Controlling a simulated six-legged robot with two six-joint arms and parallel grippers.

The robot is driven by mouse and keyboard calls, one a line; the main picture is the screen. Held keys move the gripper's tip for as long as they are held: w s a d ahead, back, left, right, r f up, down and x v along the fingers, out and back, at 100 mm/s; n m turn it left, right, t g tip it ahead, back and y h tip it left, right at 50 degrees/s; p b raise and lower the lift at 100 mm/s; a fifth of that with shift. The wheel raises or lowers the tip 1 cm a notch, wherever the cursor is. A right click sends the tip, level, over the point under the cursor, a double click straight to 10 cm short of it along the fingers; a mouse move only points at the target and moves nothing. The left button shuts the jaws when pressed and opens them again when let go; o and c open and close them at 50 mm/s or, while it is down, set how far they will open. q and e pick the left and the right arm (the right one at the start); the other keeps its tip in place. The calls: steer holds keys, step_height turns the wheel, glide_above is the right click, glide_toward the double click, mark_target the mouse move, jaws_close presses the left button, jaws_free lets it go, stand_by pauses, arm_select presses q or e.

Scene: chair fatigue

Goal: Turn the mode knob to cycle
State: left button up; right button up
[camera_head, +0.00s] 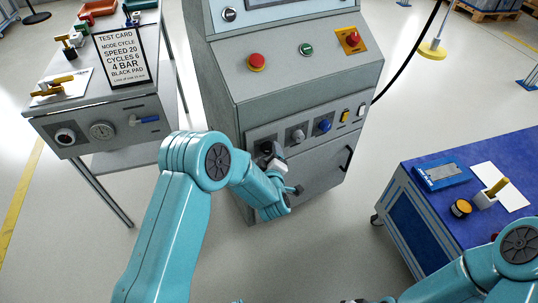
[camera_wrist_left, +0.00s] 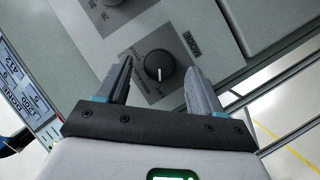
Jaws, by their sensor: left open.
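The mode knob (camera_wrist_left: 158,65) is round and black with a white pointer line, on a dark plate labelled MODE in the left wrist view. Its line points down the picture, toward my gripper. The small position labels around it are too blurred to read surely. My left gripper (camera_wrist_left: 158,82) is open, with one finger on each side of the knob in the picture; I cannot tell whether they touch it. In the head view my left gripper (camera_head: 269,155) is at the lower left of the grey machine's front (camera_head: 300,135), largely covering the knob. My right gripper is out of view.
A grey knob (camera_head: 298,135) and a blue knob (camera_head: 324,125) sit right of the gripper. Red buttons (camera_head: 256,62) are on the sloped panel above. A test card (camera_head: 120,57) reading MODE CYCLE stands on the left bench. A blue-topped cart (camera_head: 415,170) stands at right.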

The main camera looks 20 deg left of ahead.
arm_select(q)
steer(key=shift+w+a+f, duration=0.15)
steer(key=shift+w+a, duration=0.1)
steer(key=shift+w, duration=0.35)
steer(key=c, duration=1.1)
steer(key=shift+o, duration=0.2)
